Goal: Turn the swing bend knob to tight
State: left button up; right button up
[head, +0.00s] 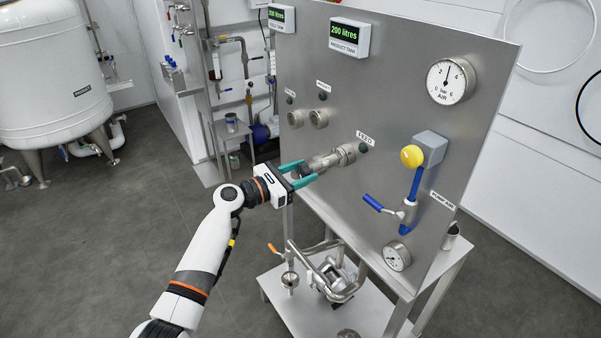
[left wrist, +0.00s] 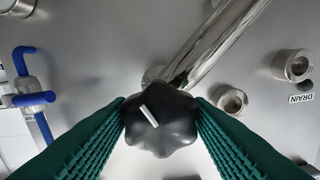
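The swing bend knob (left wrist: 160,135) is a black lobed knob with a short white mark, at the middle of the left wrist view. The mark slants from upper left to lower right. The knob sits at the end of the shiny bend pipe (left wrist: 215,45), which also shows in the head view (head: 325,162) at the FEED port. My left gripper (left wrist: 160,108) has its teal fingers on either side of the knob, seemingly touching its edges. In the head view the left gripper (head: 303,173) reaches the bend from the left, and its fingers partly hide the knob. My right gripper is not in view.
Two open ports (head: 319,118) sit upper left of the bend. A pump (head: 335,275) stands on the trolley below.

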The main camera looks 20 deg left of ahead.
pick_arm(q)
jog(key=shift+c, duration=1)
